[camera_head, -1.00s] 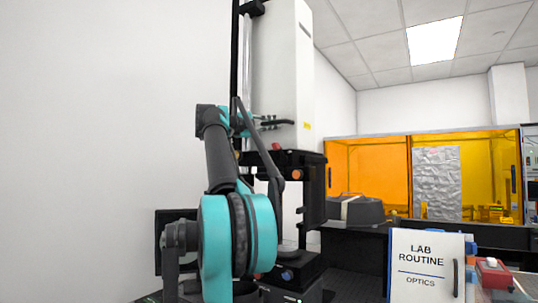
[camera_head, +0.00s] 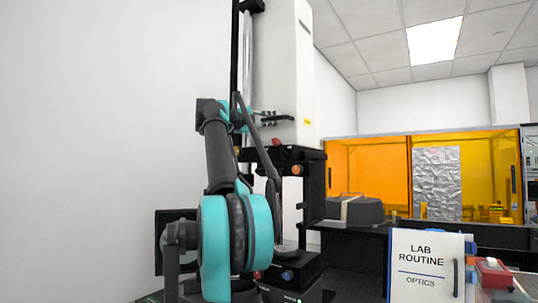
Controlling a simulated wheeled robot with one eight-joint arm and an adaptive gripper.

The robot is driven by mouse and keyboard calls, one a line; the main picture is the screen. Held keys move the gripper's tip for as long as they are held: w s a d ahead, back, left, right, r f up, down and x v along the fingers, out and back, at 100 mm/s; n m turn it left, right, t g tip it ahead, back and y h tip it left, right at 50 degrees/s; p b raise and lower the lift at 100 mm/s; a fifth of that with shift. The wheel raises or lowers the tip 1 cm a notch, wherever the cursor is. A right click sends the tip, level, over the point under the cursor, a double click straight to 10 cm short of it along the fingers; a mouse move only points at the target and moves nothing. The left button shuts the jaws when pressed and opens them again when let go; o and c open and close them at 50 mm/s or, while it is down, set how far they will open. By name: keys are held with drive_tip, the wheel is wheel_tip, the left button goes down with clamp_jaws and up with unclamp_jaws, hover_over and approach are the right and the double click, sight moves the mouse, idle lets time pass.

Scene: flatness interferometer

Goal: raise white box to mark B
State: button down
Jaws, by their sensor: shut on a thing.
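The white box (camera_head: 290,70) is a tall upright housing beside a dark vertical rail, with a small yellow label (camera_head: 307,121) low on its right face. Its top runs to the picture's upper edge. My gripper (camera_head: 268,118) is at the lower part of the box, shut at a dark bar-like handle (camera_head: 284,118) that stands out from its front. The fingertips are small and partly merge with the handle. I cannot make out mark B in this view.
A black stand (camera_head: 312,180) with orange knobs is below the box. Orange panels (camera_head: 370,170) and a grey covered device (camera_head: 355,209) are behind. The wall at left is bare.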

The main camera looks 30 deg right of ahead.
drive_tip(key=shift+r, duration=0.45)
idle(0.4)
drive_tip(key=c, duration=1.5)
unclamp_jaws()
drive_tip(key=shift+w, duration=0.1)
drive_tip(key=shift+c, duration=0.2)
drive_tip(key=a+f, duration=0.2)
drive_tip(key=a, duration=0.9)
drive_tip(key=shift+a, duration=0.4)
drive_tip(key=shift+f, duration=0.1)
